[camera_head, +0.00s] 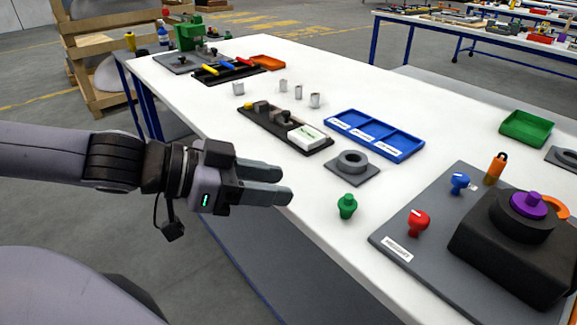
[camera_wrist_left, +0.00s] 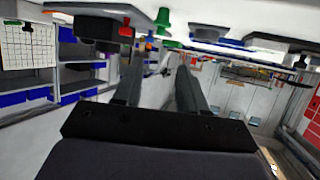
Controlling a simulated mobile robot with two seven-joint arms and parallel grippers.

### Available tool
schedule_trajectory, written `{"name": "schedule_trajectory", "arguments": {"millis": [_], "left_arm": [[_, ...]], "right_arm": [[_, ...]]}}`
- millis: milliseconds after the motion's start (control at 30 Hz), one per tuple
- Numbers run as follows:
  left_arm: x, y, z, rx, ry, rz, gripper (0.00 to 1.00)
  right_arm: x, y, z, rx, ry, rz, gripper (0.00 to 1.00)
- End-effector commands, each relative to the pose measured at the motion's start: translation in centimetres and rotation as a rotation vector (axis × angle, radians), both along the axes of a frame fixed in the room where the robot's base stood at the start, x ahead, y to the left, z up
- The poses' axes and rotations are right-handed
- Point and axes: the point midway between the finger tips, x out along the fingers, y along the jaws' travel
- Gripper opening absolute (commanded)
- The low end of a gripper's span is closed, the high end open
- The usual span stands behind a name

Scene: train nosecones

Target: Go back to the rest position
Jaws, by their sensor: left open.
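My left gripper (camera_head: 277,184) is at the near left edge of the white table (camera_head: 335,198) in the head view, with its two fingers apart and nothing between them. In the left wrist view its fingers (camera_wrist_left: 158,90) point ahead, also empty. A green knob-shaped piece (camera_head: 347,206) stands on the table to the right of the fingertips, apart from them. It also shows in the left wrist view (camera_wrist_left: 163,18). My right gripper is in neither view.
A grey board (camera_head: 400,233) at right carries a red knob (camera_head: 418,222), a blue knob (camera_head: 459,183) and a black block with a purple-topped piece (camera_head: 529,205). A blue tray (camera_head: 403,146), a grey ring (camera_head: 352,162) and a black tray (camera_head: 262,122) lie farther back. Floor is left of the table.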

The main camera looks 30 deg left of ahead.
Motion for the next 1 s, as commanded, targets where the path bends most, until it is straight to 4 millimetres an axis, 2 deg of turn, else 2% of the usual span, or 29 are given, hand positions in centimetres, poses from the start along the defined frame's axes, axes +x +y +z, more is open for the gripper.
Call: {"name": "schedule_trajectory", "arguments": {"millis": [200,333,633,1000], "left_arm": [[0.0,0.0,-0.1,0.0,0.0,0.0,0.41],[0.1,-0.4,-1.0,0.005,0.001,0.0,0.41],[0.5,-2.0,-6.5,0.071,-0.001,0.05,0.41],[-0.1,-2.0,-12.5,0.162,0.069,0.199,0.41]], "right_arm": [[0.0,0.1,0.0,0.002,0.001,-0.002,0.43],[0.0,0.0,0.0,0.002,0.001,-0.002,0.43],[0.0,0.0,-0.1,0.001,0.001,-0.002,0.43],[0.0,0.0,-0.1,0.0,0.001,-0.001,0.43]]}}
